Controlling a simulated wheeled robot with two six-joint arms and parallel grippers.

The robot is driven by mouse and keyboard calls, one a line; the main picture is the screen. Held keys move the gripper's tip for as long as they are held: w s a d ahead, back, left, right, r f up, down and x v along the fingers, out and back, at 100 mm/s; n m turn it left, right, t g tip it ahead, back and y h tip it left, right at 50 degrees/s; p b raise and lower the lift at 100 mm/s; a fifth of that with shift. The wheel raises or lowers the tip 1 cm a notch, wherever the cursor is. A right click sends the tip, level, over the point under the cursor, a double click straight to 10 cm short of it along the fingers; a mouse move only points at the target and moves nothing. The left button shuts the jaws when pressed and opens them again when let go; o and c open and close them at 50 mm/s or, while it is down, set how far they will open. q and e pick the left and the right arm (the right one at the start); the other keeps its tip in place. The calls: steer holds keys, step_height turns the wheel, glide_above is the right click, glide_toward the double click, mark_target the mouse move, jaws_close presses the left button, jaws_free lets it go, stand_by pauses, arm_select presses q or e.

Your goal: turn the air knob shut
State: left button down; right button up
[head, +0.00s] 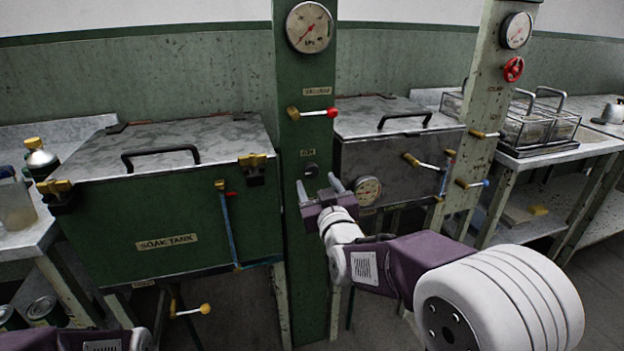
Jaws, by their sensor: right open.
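A small dark round knob (311,170) sits on the front of the green post, below a small label that I cannot read clearly; it appears to be the air knob. My right gripper (316,181) is just below and in front of it, with its two fingers apart and pointing up toward the post. Nothing shows between the fingers. I cannot tell whether they touch the knob. My left arm shows only as a piece at the bottom left, and its gripper is out of frame.
The green post (305,80) also carries a pressure gauge (310,27) and a red-tipped lever (314,112). The green soak tank (160,225) stands close on the left. A grey tank (390,160) with a small dial (367,191) stands on the right.

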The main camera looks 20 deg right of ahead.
mark_target(313, 173)
steer(key=w, duration=0.6)
steer(key=shift+w+d+f+b, duration=0.1)
steer(key=shift+d+b, duration=0.05)
steer(key=shift+b, duration=0.2)
jaws_close()
steer(key=shift+m, duration=0.3)
steer(key=m+b, duration=0.2)
steer(key=m, duration=0.3)
steer(key=m+b, duration=0.2)
steer(key=m, duration=0.1)
steer(key=m+b, duration=0.1)
steer(key=m, duration=0.2)
steer(key=shift+d+f+g+y+b, duration=0.1)
steer(key=shift+g+y+b, duration=0.2)
steer(key=shift+b, duration=0.05)
steer(key=m, duration=0.2)
steer(key=shift+m+b, duration=0.3)
steer(key=shift+b, duration=0.05)
steer(key=shift+m+y+p, duration=0.3)
steer(key=shift+m, duration=1.1)
